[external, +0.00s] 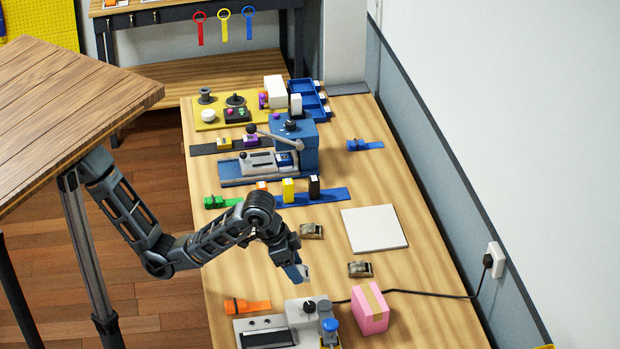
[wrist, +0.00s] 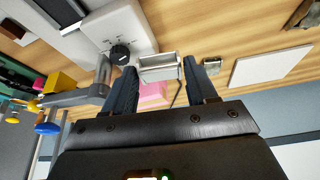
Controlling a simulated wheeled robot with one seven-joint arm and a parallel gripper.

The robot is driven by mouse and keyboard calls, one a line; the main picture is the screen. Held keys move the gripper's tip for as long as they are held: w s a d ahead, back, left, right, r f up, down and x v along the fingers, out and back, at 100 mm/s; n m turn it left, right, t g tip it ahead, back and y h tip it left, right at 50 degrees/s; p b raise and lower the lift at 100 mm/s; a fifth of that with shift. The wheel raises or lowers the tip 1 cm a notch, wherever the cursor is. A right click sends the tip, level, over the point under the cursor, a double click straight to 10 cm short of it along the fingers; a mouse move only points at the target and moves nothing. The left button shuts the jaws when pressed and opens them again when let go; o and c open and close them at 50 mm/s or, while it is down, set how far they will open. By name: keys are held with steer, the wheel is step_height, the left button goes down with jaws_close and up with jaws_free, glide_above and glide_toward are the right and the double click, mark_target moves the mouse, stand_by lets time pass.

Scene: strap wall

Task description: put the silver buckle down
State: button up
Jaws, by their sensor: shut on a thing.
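The silver buckle (wrist: 158,62) is a small bright metal frame between the two dark fingers of my gripper (wrist: 161,84) in the wrist view. My gripper is shut on it. In the external view my gripper (external: 299,272) points down over the wooden bench (external: 420,300), behind the grey-white machine with a black knob (external: 278,322). The buckle (external: 305,270) shows there as a small pale piece at the fingertips. It appears to be held above the bench; the exact gap cannot be told.
Two dark metal buckles lie nearby, one behind (external: 311,231) and one to the right (external: 360,269). A pink box (external: 370,309), a black cable (external: 425,293) and an orange strap piece (external: 247,306) are close. A white panel (external: 374,228) lies farther back. Bare wood shows between them.

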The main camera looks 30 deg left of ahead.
steer(key=w+d+b, duration=0.3)
steer(key=w+d, duration=0.3)
steer(key=w, duration=0.4)
steer(key=n+b, duration=0.2)
glide_above(375, 234)
steer(key=s, duration=0.1)
steer(key=shift+t, duration=0.3)
steer(key=f, duration=0.5)
steer(key=shift+s+a+f, duration=0.15)
steer(key=shift+s+a, duration=0.05)
steer(key=shift+a, duration=0.1)
steer(key=shift+w+a+f, duration=0.1)
steer(key=shift+w+f, duration=0.1)
steer(key=shift+f, duration=0.1)
steer(key=shift+f+p, duration=0.3)
steer(key=shift+f, duration=1.55)
steer(key=shift+f, duration=0.15)
steer(key=o, duration=1.1)
steer(key=shift+c, duration=0.2)
